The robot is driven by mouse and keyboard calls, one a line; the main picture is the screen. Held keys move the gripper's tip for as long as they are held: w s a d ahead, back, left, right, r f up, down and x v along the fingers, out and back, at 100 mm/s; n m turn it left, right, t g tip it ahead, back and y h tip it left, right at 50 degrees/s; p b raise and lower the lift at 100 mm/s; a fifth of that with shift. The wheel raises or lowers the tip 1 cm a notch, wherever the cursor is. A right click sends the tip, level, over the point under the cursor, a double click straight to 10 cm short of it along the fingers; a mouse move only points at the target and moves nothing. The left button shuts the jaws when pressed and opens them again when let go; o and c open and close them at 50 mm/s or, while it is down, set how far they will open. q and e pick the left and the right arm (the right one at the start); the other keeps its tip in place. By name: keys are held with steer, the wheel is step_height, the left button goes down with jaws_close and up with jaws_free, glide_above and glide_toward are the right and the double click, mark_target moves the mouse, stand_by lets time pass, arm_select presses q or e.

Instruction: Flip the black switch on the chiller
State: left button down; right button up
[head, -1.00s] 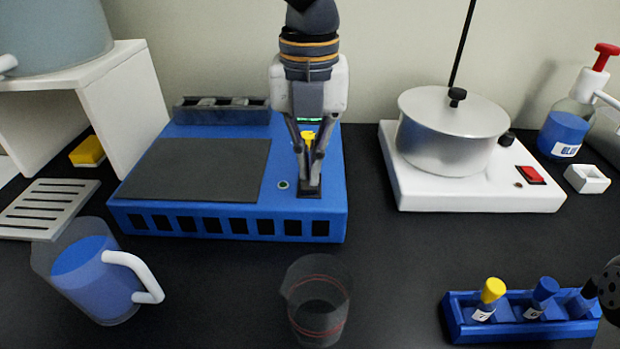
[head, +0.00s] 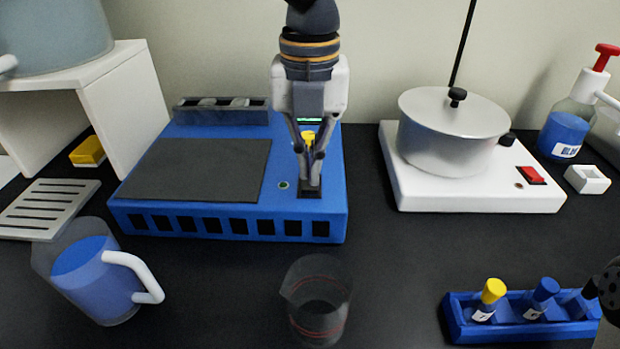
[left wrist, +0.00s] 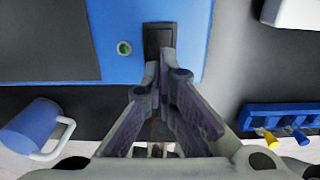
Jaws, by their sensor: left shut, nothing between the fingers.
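The chiller (head: 185,221) is a blue box with a dark top panel, a row of dark vents along its front and a small green round button (head: 283,185). The black switch (head: 310,192) is at its front right; it also shows in the left wrist view (left wrist: 157,37). My left gripper (head: 311,186) points down at the switch, fingertips together, shut and empty. In the left wrist view, its tips (left wrist: 164,52) overlap the near part of the switch; whether they touch it I cannot tell.
A white hot plate (head: 480,199) with a silver pot (head: 452,135) stands to the right. A clear beaker (head: 317,300), a blue-filled pitcher (head: 95,280) and a blue vial rack (head: 455,322) stand in front. A white shelf (head: 128,95) is at left.

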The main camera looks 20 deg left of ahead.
mark_target(309, 187)
arm_select(q)
steer(key=shift+f, duration=1.2)
stand_by(0.5)
step_height(309, 187, up, 3)
steer(key=shift+r+p, duration=0.1)
steer(key=shift+p, duration=0.75)
steer(key=shift+r+p, duration=0.85)
steer(key=shift+r, duration=1.15)
arm_select(e)
steer(key=shift+t, duration=0.8)
steer(key=w+r, duration=0.4)
arm_select(q)
steer(key=shift+f, duration=0.1)
